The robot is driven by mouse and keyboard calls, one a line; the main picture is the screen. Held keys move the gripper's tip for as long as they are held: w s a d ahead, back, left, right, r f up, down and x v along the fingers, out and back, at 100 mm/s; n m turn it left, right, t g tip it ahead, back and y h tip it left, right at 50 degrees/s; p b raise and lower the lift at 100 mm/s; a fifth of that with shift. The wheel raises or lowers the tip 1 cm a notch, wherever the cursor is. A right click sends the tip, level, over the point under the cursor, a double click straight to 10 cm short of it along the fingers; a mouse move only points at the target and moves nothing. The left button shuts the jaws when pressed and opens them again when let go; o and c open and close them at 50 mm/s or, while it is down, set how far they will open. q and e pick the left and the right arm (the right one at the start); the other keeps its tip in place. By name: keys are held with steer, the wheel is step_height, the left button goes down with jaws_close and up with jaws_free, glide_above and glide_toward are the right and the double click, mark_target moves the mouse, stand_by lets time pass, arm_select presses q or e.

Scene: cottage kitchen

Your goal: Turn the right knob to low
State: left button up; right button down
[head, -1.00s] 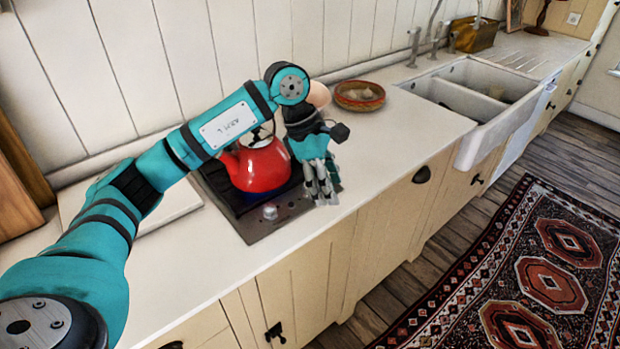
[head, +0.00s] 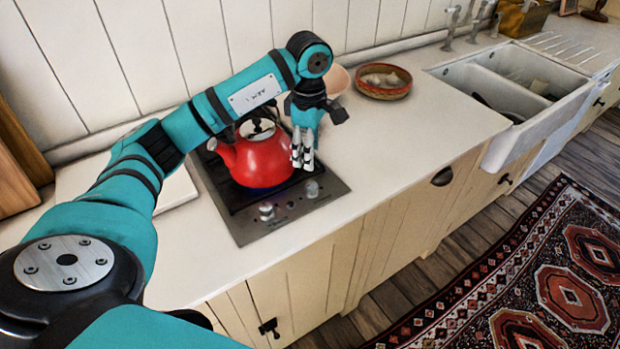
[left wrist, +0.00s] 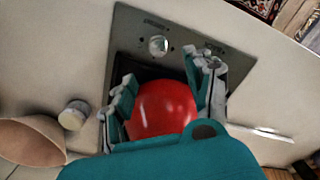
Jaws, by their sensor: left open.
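The right knob (head: 312,189) is a small silver knob on the front strip of the dark cooktop (head: 240,228). It also shows in the left wrist view (left wrist: 158,45), at the top between the finger lines. Its setting is too small to read. The left knob (head: 266,211) sits to its left. My left gripper (head: 302,165) points down, fingers apart and empty, just behind and above the right knob, beside the red kettle (head: 262,160). In the left wrist view the kettle's red body (left wrist: 162,108) shows between the fingers. My right gripper is not in view.
The kettle stands close to the gripper's left. A pink bowl (head: 338,80) and a patterned bowl (head: 384,82) stand behind on the counter. A small pale container (left wrist: 74,115) stands beside the cooktop. The counter (head: 420,135) to the right is clear.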

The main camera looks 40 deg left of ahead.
mark_target(310, 184)
arm_select(q)
step_height(310, 184, down, 10)
steer(key=shift+w+r+p, duration=0.15)
steer(key=shift+r+p, duration=0.1)
steer(key=shift+p, duration=0.75)
steer(key=shift+f, duration=0.45)
jaws_close()
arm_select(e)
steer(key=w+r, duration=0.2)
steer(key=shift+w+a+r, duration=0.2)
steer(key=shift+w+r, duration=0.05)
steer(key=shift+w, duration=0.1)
